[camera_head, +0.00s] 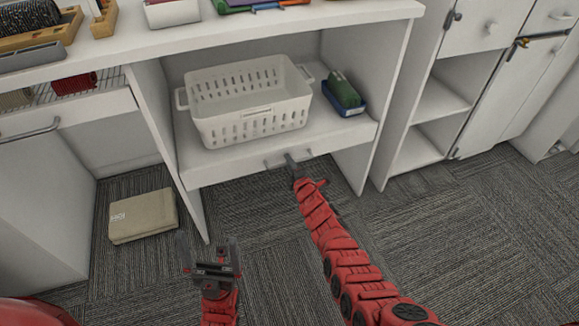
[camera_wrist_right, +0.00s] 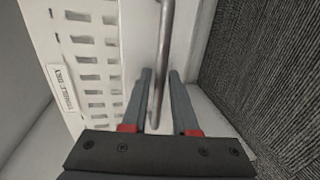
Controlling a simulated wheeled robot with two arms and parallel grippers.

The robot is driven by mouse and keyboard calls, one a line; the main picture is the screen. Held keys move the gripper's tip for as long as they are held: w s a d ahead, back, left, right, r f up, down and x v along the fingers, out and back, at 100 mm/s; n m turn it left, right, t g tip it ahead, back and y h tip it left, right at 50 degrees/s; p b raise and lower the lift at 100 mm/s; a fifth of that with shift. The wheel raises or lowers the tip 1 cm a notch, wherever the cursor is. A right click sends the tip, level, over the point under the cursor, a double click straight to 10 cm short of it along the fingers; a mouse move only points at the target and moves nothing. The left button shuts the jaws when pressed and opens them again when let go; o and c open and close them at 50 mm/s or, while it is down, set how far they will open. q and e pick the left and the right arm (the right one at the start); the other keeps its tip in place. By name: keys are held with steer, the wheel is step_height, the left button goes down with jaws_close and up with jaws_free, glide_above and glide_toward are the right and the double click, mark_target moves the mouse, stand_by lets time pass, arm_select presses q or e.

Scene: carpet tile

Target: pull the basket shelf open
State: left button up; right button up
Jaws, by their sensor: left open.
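The basket shelf (camera_head: 345,133) is a white board with a bar handle (camera_head: 275,164) on its front, inside the white cabinet. It carries a white slotted basket (camera_head: 252,125). My right gripper (camera_head: 294,163) is at the right part of this handle. In the right wrist view, the handle bar (camera_wrist_right: 167,35) runs between the two fingers (camera_wrist_right: 160,75); whether they press on it is unclear. My left gripper (camera_head: 211,258) is open and empty, low over the carpet in front of the cabinet, away from the handle.
A blue tray with a green item (camera_head: 344,92) stands right of the basket on the shelf. Cabinet panels flank the shelf. The carpet (camera_head: 440,240) in front is mostly clear.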

jaws_close()
stand_by(1.4)
